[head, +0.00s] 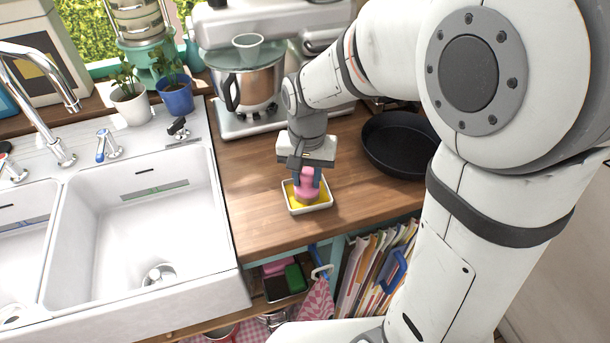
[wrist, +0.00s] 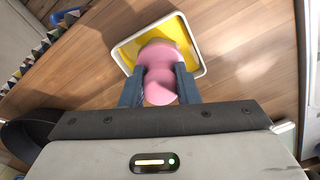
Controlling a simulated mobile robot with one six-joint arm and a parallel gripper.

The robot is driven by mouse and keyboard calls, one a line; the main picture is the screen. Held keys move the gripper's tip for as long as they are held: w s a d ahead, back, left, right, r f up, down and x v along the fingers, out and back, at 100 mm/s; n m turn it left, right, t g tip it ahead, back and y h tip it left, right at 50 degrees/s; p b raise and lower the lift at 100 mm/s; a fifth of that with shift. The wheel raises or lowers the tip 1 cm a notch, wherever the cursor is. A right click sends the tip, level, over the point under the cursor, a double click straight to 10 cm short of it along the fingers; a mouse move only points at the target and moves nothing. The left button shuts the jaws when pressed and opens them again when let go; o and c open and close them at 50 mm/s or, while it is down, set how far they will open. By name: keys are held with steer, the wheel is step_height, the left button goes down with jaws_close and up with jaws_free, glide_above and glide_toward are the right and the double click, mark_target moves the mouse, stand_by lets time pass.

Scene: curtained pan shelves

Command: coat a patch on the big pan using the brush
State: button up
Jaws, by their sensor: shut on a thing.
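My gripper (head: 306,182) is shut on the pink brush (head: 307,188) and points down over the counter. In the wrist view the blue fingers of my gripper (wrist: 160,87) clasp the pink brush (wrist: 160,88) from both sides. The brush head is over or in a small white tray (head: 309,209) with a yellow layer inside; the tray also shows in the wrist view (wrist: 203,70). I cannot tell whether the brush touches the yellow layer. The big black pan (head: 398,146) lies empty on the counter to the right of my gripper, partly hidden by my arm.
A white double sink (head: 140,215) with taps is at the left. A mixer with a metal bowl (head: 250,85) and potted plants (head: 130,104) stand at the back. Books (head: 372,265) fill a shelf below the counter. Bare wood (head: 250,175) lies left of the tray.

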mark_target(307, 173)
steer(key=shift+r+p, duration=2.05)
steer(key=shift+r, duration=1.1)
steer(key=shift+f, duration=0.1)
